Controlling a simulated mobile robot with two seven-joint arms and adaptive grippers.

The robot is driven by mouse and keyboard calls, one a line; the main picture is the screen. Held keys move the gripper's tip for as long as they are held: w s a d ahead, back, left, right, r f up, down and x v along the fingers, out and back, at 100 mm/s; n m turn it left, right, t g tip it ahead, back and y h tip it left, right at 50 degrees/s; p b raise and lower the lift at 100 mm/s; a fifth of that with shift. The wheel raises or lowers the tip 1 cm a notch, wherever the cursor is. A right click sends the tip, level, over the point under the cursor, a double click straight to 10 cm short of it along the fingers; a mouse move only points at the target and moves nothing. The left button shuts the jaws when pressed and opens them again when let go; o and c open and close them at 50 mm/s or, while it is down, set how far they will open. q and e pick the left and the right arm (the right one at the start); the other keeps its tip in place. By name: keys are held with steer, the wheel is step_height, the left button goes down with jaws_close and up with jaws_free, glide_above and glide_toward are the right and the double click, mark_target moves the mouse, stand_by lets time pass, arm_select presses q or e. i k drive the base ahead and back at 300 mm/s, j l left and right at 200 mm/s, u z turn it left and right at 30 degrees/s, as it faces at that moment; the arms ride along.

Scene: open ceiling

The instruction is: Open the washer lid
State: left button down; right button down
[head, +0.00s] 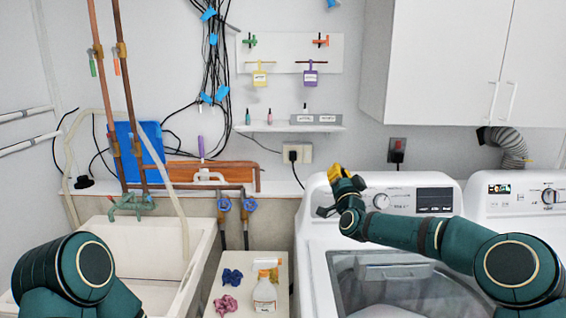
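The white washer (312,222) stands right of centre with its control panel at the back. Its lid (400,272) has a dark glass window and looks closed. My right arm comes in from the right and reaches across above the lid. My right gripper (337,172) is at the upper left of the washer, in front of the control panel's left end. Its yellowish tips point up and away from the lid. It is small here, and I cannot tell whether it is open. My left arm shows at the lower left, with its gripper out of view.
A second white machine (480,205) stands to the right. A sink (150,240) is at left. A white wall cabinet (435,60) hangs above.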

mark_target(328, 303)
steer(key=k+l, duration=0.15)
steer(key=k, duration=1.15)
